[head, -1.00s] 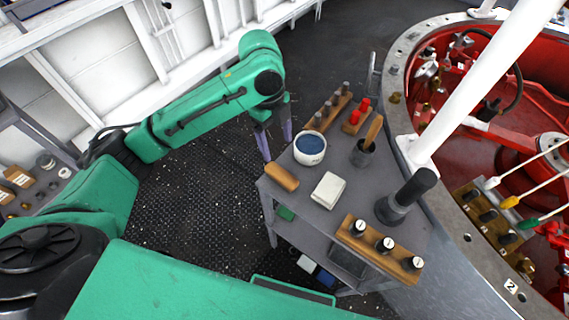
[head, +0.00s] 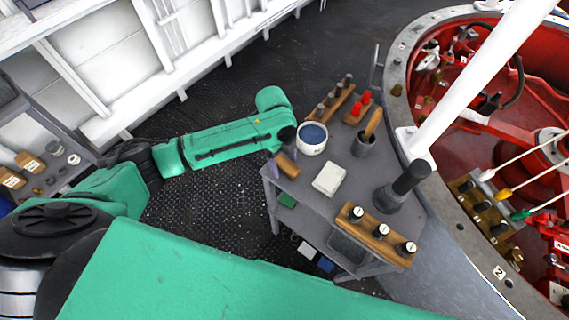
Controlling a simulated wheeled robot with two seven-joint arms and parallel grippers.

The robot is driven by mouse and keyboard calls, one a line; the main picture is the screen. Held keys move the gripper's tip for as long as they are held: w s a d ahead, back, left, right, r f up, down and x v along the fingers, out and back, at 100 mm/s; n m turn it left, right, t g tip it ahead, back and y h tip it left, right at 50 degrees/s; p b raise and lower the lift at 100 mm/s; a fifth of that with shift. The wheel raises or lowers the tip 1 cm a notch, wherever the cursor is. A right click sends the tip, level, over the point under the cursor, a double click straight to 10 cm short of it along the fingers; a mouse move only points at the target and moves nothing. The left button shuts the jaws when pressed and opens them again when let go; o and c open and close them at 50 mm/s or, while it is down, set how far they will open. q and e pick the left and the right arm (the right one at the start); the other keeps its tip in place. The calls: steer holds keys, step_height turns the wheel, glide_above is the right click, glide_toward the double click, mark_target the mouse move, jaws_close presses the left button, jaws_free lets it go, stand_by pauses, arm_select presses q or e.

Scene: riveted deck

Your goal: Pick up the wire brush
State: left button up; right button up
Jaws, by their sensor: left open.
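A wooden-handled piece (head: 288,166), likely the wire brush, lies at the left edge of the grey cart top (head: 310,200). Its bristles cannot be made out. My left gripper (head: 282,158) is open right at this piece, with a purple finger on its left side. The gripper partly hides it, and I cannot tell whether the fingers touch it. Another wooden handle (head: 373,123) stands tilted in a dark grey cup (head: 363,147) farther right. My right gripper is not in view.
A white pot with blue contents (head: 313,138) stands close right of the gripper. A white post (head: 470,85) rises behind.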

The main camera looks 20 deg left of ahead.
mark_target(284, 162)
arm_select(q)
steer(key=shift+f, duration=0.2)
stand_by(0.3)
jaws_close()
steer(key=shift+r, duration=0.45)
step_height(284, 162, up, 20)
steer(key=b, duration=0.1)
steer(key=shift+f+b, duration=0.15)
steer(key=shift+b, duration=0.15)
